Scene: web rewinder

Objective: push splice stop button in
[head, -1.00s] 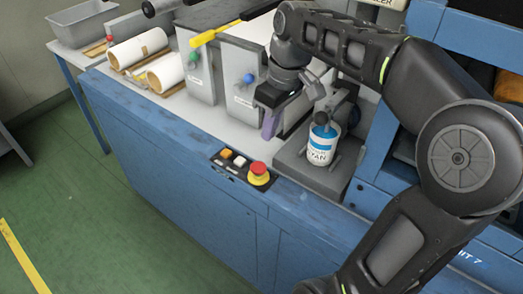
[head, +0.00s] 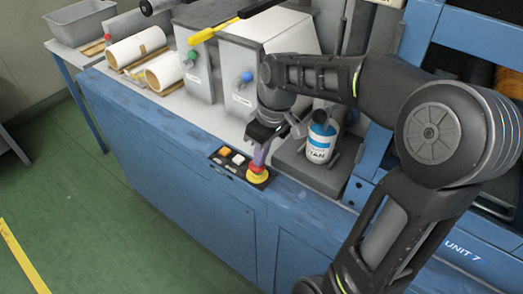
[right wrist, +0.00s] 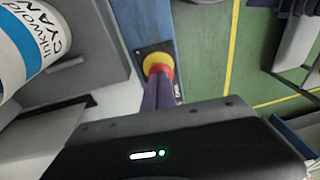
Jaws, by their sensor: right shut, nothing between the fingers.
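The splice stop button, a red cap on a yellow collar (head: 258,178), sits on a small black panel at the front edge of the blue bench. My right gripper (head: 259,163) is shut and empty, its purple fingertips pointing down over the red cap and hiding most of it. In the right wrist view the red and yellow button (right wrist: 156,59) shows just beyond the closed fingertips (right wrist: 160,78). The tips overlap the cap; I cannot tell whether they touch it or whether it is pressed. My left gripper is not in view.
An orange button (head: 225,177) and a white button (head: 238,159) are beside it on the panel. A cyan ink can (head: 321,140) stands on a grey platform close to my right arm. Grey boxes with knobs and white rolls (head: 137,48) stand behind.

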